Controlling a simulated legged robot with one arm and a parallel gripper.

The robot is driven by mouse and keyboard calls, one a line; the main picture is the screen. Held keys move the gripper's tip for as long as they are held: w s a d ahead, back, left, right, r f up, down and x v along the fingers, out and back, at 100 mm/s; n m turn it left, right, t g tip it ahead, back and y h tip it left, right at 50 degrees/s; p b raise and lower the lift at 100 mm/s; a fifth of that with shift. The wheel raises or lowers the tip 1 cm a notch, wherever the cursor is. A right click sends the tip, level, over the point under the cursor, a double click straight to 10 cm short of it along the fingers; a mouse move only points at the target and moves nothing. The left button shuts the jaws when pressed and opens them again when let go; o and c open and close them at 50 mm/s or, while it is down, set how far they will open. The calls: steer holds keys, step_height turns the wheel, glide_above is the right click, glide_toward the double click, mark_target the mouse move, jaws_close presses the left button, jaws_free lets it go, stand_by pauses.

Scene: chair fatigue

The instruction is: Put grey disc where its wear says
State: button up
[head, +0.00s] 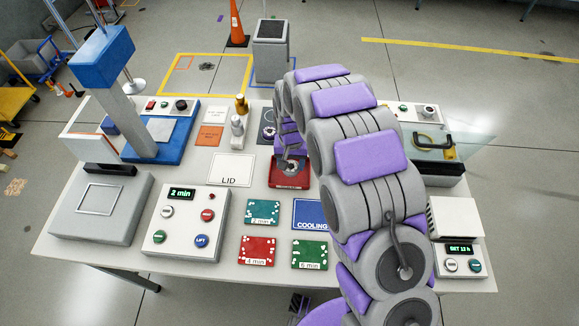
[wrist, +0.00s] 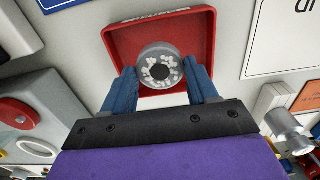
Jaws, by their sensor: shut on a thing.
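The grey disc (wrist: 160,68) has a dark central hole and pale blotches on its face. It sits between the two blue fingers of my gripper (wrist: 163,76), which is shut on it. The disc is over the square red tray (wrist: 119,38); I cannot tell whether it touches the tray floor. In the head view my gripper (head: 291,158) points down at the red tray (head: 290,183), left of my arm.
A white LID mat (head: 231,169) lies left of the tray, and a blue COOLING mat (head: 309,214) in front. A control box (head: 185,222) reads 2 min. A blue press (head: 163,133) stands back left. A clear-sided station (head: 433,146) is at right, partly behind my arm.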

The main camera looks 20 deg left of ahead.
mark_target(290, 164)
steer(key=shift+w+a, duration=0.35)
steer(key=shift+w, duration=0.05)
step_height(290, 164, down, 4)
steer(key=shift+r+b, duration=0.2)
steer(key=shift+b, duration=0.3)
steer(key=o, duration=1)
steer(key=shift+o, duration=0.2)
